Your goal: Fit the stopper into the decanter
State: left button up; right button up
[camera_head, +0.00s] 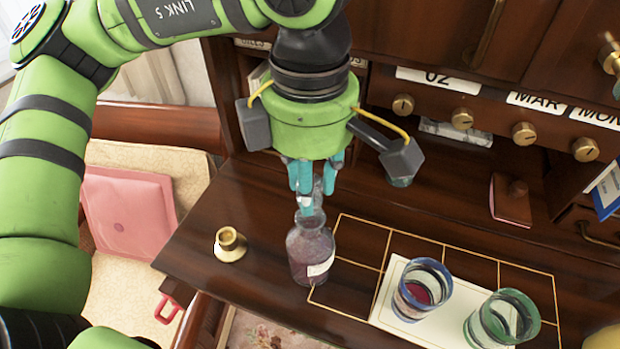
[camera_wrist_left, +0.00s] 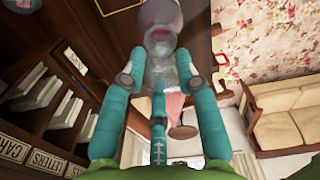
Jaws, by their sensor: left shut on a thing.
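The decanter (camera_head: 309,262), a squat glass bottle with purple-tinged contents and a white label, stands upright on the dark wooden desk. It also shows at the top of the left wrist view (camera_wrist_left: 160,14). My left gripper (camera_head: 318,182) points down above it, its teal fingers shut on the clear glass stopper (camera_head: 305,203). The stopper shows between the fingers in the left wrist view (camera_wrist_left: 160,68). Its lower end is at the decanter's mouth; I cannot tell whether it is inside the neck or just above. My right gripper is not in view.
A brass candle holder (camera_head: 229,244) stands left of the decanter. Two banded glasses, one blue (camera_head: 437,276) and one green (camera_head: 488,328), stand on a cream card (camera_head: 386,315) to the right. Brass-knobbed drawers (camera_head: 462,118) line the back. A gold-lined grid (camera_head: 360,240) marks the desk.

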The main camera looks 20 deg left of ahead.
pick_arm(q)
jog(key=shift+b, duration=0.6)
dwell(1.1)
jog(key=shift+f+b, duration=1.85)
jog(key=shift+b, duration=0.15)
jog(key=o, duration=1)
jog(key=shift+r, duration=0.1)
jog(key=shift+o, duration=0.2)
notch_tip(320, 180, up, 12)
jog(key=shift+r, duration=0.1)
